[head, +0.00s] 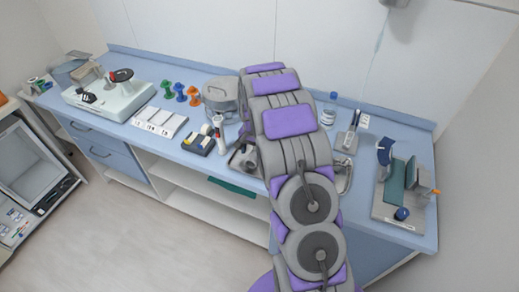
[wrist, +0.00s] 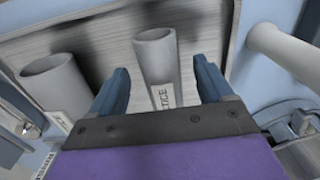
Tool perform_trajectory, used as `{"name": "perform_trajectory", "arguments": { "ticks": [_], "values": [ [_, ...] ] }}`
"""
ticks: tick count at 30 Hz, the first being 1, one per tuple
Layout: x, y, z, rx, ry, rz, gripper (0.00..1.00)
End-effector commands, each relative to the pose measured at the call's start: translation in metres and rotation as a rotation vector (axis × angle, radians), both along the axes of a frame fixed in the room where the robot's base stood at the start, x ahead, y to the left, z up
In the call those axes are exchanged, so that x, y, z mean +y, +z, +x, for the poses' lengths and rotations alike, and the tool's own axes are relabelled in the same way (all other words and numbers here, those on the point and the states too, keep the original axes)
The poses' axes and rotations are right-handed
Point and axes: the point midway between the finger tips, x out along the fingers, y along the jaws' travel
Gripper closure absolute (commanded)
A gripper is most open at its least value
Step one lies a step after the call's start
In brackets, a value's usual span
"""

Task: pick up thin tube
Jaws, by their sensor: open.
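In the wrist view, a thin grey tube (wrist: 156,62) with an open round end and a partly hidden label shows between the two blue fingers of my gripper (wrist: 160,68). The gripper is open, with a visible gap on each side of the tube. Its lower part is hidden behind the gripper's dark front bar. A wider grey tube (wrist: 56,88), also labelled, stands left of the left finger. In the head view my purple and grey arm covers the middle of the counter; the gripper and the thin tube cannot be made out there.
A metal tray surface (wrist: 105,45) lies behind the tubes, and a pale pipe-like part (wrist: 282,52) is close on the right. On the counter are a white device (head: 112,92), small colored stands (head: 180,91), a grey pot (head: 220,95), a bottle (head: 329,110) and a board (head: 383,207).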

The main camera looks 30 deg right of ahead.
Motion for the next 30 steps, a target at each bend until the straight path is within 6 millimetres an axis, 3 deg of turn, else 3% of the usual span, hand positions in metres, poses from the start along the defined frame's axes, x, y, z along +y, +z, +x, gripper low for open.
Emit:
{"name": "perform_trajectory", "arguments": {
  "ticks": [4, 12, 30],
  "values": [
    [0.000, -0.022, 0.000, 0.000, 0.000, 0.000, 0.20],
    [0.000, -0.025, 0.000, -0.003, 0.000, 0.000, 0.20],
    [0.000, -0.025, 0.000, -0.001, 0.000, 0.000, 0.78]
  ]
}}
